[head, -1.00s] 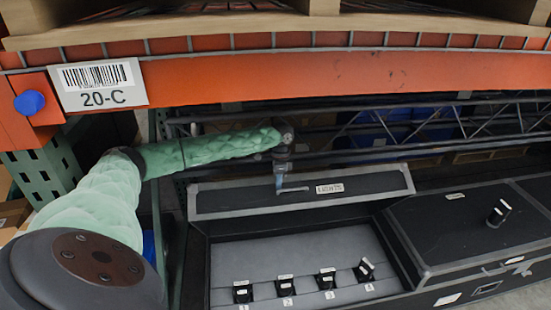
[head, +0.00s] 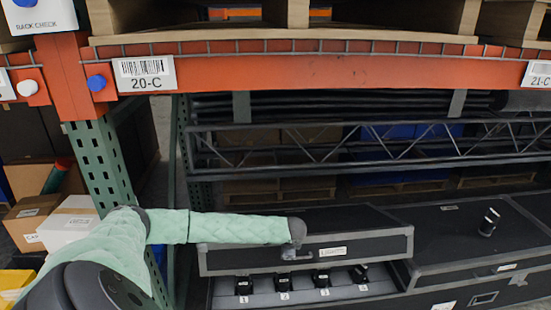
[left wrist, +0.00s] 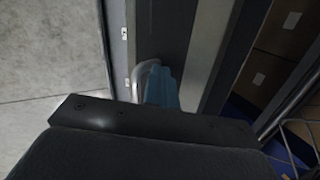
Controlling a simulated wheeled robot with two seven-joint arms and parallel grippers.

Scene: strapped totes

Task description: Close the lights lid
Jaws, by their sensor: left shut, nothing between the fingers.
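The lights lid (head: 370,246) is black with a grey frame and a white label on its edge. It is tilted partly down over the lights case, with a gap below its front edge. Several small black lights (head: 283,284) on numbered spots show in the grey case interior (head: 300,298); the case's rear is hidden under the lid. My left gripper (head: 293,256) is shut and empty at the lid's front edge, left of the label. The left wrist view shows its fingers (left wrist: 157,84) close to a dark grey panel; contact is unclear. My right gripper is not in view.
A closed black case top (head: 450,225) with a small black device (head: 489,222) on it adjoins at the right. An orange rack beam (head: 350,72) crosses above. A green rack post (head: 98,165) and cartons (head: 72,222) stand at the left.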

